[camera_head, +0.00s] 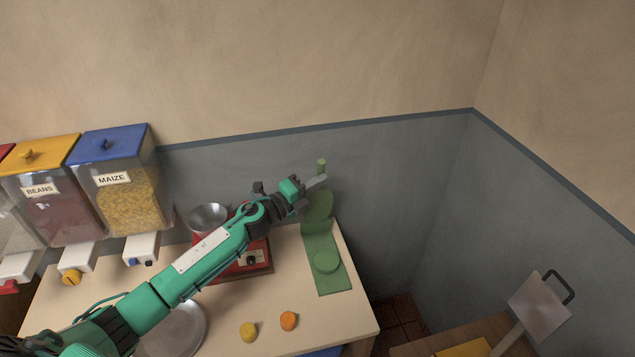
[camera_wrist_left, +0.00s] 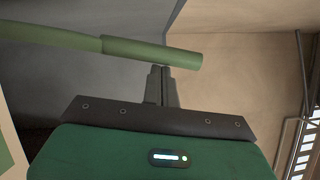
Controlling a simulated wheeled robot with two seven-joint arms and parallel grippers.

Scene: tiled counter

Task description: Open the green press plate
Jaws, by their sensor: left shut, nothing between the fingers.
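The green press stands at the back right of the counter. Its base (camera_head: 333,279) lies flat, with a round raised disc (camera_head: 326,261) on it. Its upper plate (camera_head: 318,207) stands raised behind the base, partly hidden by my left gripper (camera_head: 322,180). The press handle (camera_head: 321,165) sticks up just beyond the fingers. In the left wrist view the green handle (camera_wrist_left: 150,50) crosses in front of the fingertips (camera_wrist_left: 161,72). These fingers are shut with nothing between them; I cannot tell whether they touch the handle. My right gripper is not in view.
A red scale (camera_head: 257,256) with a metal bowl (camera_head: 208,217) stands behind my left arm. A yellow ball (camera_head: 248,332) and an orange ball (camera_head: 289,320) lie at the front. Dispensers (camera_head: 125,190) stand at the left.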

